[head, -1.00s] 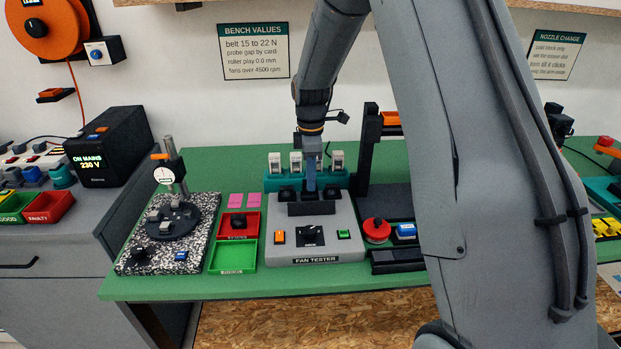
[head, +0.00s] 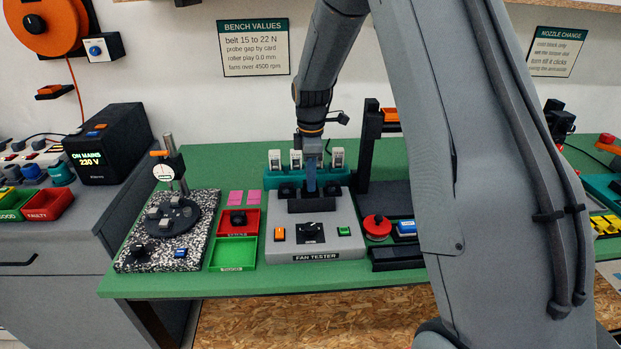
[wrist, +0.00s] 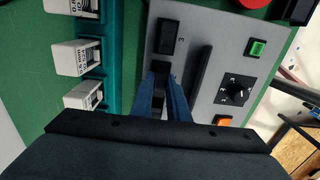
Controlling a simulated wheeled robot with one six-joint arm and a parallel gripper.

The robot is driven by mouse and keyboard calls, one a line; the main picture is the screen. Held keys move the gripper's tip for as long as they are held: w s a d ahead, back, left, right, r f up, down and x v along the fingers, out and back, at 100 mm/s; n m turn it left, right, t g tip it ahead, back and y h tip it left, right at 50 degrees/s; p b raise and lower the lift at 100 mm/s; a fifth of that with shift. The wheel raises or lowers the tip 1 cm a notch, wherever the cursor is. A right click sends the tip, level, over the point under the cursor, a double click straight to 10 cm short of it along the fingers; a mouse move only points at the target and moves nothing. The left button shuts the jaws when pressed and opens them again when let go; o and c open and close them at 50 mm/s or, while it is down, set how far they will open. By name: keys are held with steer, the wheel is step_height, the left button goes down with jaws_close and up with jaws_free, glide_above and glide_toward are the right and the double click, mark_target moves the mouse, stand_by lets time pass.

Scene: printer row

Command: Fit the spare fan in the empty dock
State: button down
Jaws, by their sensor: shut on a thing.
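The fan tester (head: 345,216) is a grey box with a row of black fan docks behind a black bar (head: 312,205). A black block sits in the left position (head: 287,192) and another in the right (head: 333,191). My gripper (head: 310,186) points down between them, at the middle of the row. In the wrist view its blue fingers (wrist: 163,92) are shut on a small dark piece (wrist: 161,72), apparently the spare fan, mostly hidden. The right block (wrist: 168,36) shows beyond the fingertips. I cannot tell whether the held piece is seated in the dock.
A teal rack (head: 270,181) with white units stands behind the tester. A red tray (head: 252,225) with a black part and a green tray (head: 233,253) lie left. A black upright post (head: 367,150) and red button (head: 377,226) stand close on the right.

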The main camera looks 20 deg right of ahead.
steer(key=shift+f, duration=0.3)
steer(key=c, duration=1.6)
jaws_free()
steer(key=shift+c, duration=0.2)
step_height(320, 180, up, 8)
steer(key=shift+f+b, duration=0.1)
steer(key=shift+b, duration=1.1)
steer(key=s+f+m, duration=0.2)
steer(key=s+m, duration=0.6)
steer(key=s, duration=0.5)
steer(key=s+f+m+t, duration=0.1)
steer(key=s+f+m, duration=0.1)
steer(key=s+m, duration=0.5)
steer(key=s, duration=0.6)
steer(key=shift+a+f+m, duration=0.25)
steer(key=shift+f+m, duration=0.15)
